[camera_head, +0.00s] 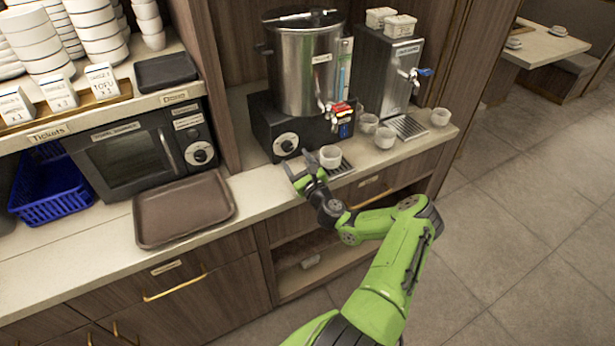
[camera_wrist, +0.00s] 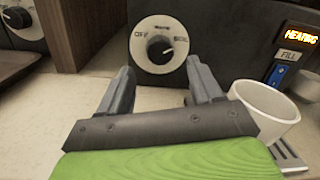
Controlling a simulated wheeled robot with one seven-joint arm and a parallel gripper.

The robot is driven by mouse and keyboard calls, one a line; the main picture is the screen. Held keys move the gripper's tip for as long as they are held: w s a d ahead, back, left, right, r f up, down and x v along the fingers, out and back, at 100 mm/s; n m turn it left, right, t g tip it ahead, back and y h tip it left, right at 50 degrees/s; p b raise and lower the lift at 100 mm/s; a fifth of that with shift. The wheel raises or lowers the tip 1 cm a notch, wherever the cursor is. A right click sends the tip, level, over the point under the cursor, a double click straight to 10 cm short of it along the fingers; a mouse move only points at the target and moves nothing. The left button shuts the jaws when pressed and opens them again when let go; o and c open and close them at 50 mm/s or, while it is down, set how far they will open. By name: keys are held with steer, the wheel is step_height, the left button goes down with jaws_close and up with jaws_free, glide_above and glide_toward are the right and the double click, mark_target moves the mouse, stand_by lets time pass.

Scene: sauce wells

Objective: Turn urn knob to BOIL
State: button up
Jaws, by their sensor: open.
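The steel urn (camera_head: 303,75) stands on a black base on the counter. Its knob (camera_head: 286,144) is on the base's front. In the wrist view the black knob (camera_wrist: 160,48) sits on a white dial, with OFF at left and a word that looks like BOIL at right. Its pale mark points roughly right, towards the BOIL side. An orange lit display (camera_wrist: 300,35) seems to read HEATING. My gripper (camera_head: 299,168) is open and empty in front of the knob. In the wrist view its fingers (camera_wrist: 160,78) are apart, short of the dial and slightly below it.
A white cup (camera_head: 330,156) stands close to the right of my gripper. More cups (camera_head: 385,137) and a steel dispenser (camera_head: 388,75) are further right. A brown tray (camera_head: 183,208) and a towel warmer (camera_head: 140,150) are at left.

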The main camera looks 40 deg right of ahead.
steer(key=v, duration=1.1)
steer(key=shift+s+f, duration=0.1)
